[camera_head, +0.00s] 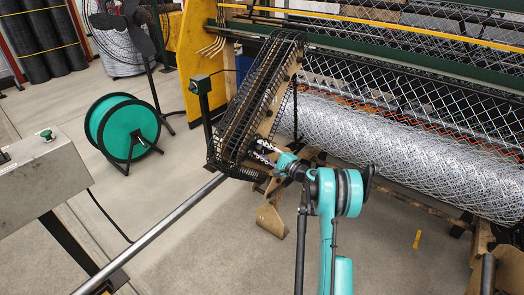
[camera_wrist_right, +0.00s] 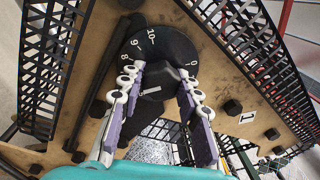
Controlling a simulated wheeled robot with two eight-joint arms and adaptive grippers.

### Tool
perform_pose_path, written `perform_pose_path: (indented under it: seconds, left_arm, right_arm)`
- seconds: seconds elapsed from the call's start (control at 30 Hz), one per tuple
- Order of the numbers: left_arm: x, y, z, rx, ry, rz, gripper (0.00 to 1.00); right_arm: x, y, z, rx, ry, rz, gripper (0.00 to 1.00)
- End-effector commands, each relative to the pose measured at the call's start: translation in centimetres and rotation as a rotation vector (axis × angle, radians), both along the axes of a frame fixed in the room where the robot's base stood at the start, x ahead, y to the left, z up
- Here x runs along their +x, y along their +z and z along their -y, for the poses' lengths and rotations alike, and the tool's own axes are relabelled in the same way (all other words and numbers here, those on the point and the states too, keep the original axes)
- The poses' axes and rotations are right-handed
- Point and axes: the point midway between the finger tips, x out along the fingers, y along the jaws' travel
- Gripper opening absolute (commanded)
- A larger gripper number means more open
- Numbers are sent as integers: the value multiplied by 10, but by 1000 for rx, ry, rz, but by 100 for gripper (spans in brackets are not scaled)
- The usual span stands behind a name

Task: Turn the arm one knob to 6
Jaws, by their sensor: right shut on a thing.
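The black round knob (camera_wrist_right: 155,80) is on a plywood panel in the right wrist view. White numbers, among them 10, 9, 8 and 0, run around its black dial (camera_wrist_right: 170,42), and a short white line shows on the knob between the fingers. A label reading 1 (camera_wrist_right: 247,117) is on the panel to the right. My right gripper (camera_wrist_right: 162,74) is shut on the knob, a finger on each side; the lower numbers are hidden. In the head view my right gripper (camera_head: 268,150) reaches the lower end of the machine's arm. My left gripper is not in view.
Black mesh guards (camera_head: 240,110) flank the panel. A long metal bar (camera_head: 155,235) slants across the floor. The wire mesh roll (camera_head: 400,140) is at the right. A green reel (camera_head: 123,125) and a grey control box (camera_head: 45,165) stand at the left.

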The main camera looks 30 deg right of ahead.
Motion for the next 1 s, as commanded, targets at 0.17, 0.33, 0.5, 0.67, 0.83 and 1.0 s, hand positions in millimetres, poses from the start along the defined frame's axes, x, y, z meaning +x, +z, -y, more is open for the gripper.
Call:
perform_pose_path:
  seconds: [0.17, 0.33, 0.5, 0.67, 0.83, 1.0]
  left_arm:
    - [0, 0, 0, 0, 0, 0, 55]
    - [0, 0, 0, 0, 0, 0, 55]
    - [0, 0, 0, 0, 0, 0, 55]
    - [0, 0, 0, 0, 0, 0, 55]
    - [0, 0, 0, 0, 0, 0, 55]
    - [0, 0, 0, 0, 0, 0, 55]
  right_arm:
    - [0, 1, 1, -103, -1, 45, 4]
    - [0, 0, 1, -174, -2, 73, 4]
    - [0, 0, 1, -213, -2, 88, 4]
    - [0, 0, 1, -227, -2, 95, 4]
    - [0, 0, 1, -229, -2, 95, 4]
    - [0, 1, 1, -228, -2, 95, 4]
